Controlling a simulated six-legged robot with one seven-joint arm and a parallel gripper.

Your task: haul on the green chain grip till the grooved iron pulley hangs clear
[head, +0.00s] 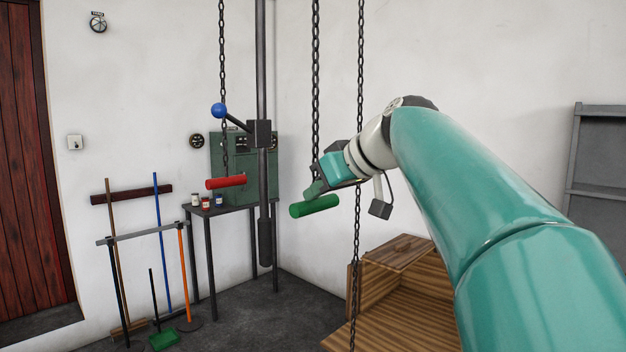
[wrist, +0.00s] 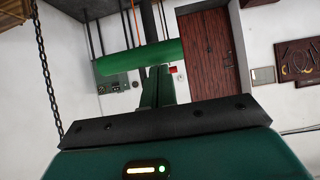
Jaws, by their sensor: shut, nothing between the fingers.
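The green chain grip (head: 315,206) is a level green bar at the lower end of a dark chain (head: 316,70) in the head view. My gripper (head: 314,190) is just above it. In the wrist view the green grip (wrist: 120,63) lies crosswise beyond my gripper (wrist: 158,72). The dark green fingers are closed together with no bar between them, and their tips overlap the bar's lower edge. I cannot tell whether they touch it. The grooved iron pulley does not show in either view.
A red grip (head: 225,182) hangs on another chain at left. A blue-knobbed lever (head: 219,110) is on a dark post. A wooden crate (head: 408,300) stands below my arm. Brooms lean left.

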